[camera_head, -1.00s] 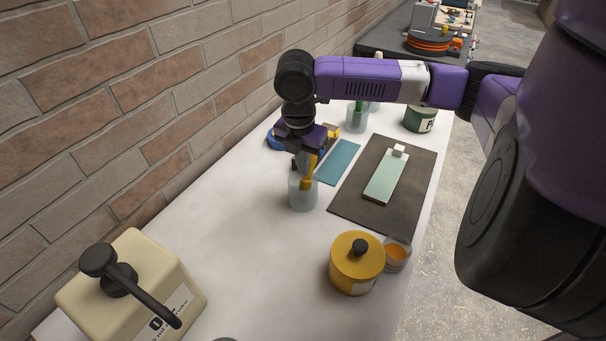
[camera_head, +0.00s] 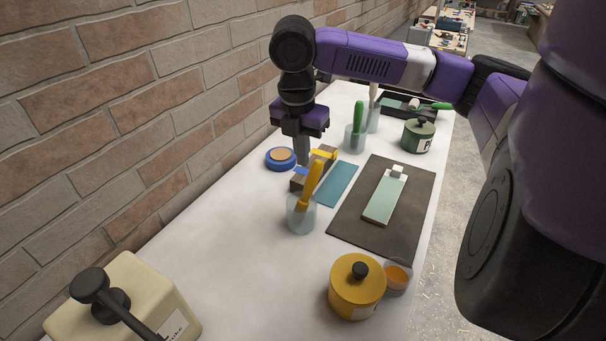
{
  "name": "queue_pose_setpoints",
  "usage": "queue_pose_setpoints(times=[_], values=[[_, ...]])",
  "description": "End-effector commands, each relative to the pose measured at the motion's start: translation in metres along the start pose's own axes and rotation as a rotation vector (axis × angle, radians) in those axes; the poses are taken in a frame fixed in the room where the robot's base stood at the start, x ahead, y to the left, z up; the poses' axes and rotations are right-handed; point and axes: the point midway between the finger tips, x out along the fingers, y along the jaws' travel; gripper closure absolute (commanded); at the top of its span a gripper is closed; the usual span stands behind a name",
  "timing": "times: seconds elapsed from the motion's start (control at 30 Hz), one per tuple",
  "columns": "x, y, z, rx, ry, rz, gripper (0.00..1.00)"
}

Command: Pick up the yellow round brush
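The yellow round brush (camera_head: 311,186) leans in a clear cup (camera_head: 300,217) on the white table, its upper end tilted right and toward the back. The cup hides part of its lower end. My gripper (camera_head: 303,158) points down just behind and left of the brush's top in the picture. The brush looks free of it, though I cannot tell the exact gap in depth. The fingers overlap from this angle, so their opening does not show.
A green brush (camera_head: 358,118) stands in another cup behind. A yellow jar (camera_head: 356,289) is in front, a beige box (camera_head: 126,300) front left. The brick wall (camera_head: 130,90) borders the left.

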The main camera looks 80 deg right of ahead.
Motion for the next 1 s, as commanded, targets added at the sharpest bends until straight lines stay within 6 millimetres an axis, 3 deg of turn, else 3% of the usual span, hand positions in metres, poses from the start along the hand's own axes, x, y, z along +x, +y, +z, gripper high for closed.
queue_pose_setpoints(times=[0.2,0.4,0.6,0.93,1.0], values=[[-0.056,0.001,0.006,-0.001,-0.001,0.004,1.0],[-0.091,0.001,0.011,0.0,0.001,0.003,1.0],[-0.106,0.001,0.012,-0.002,0.002,0.002,1.0],[-0.108,0.0,0.013,-0.002,0.002,0.001,1.0],[-0.108,0.001,0.013,-0.001,0.002,0.002,0.86]])
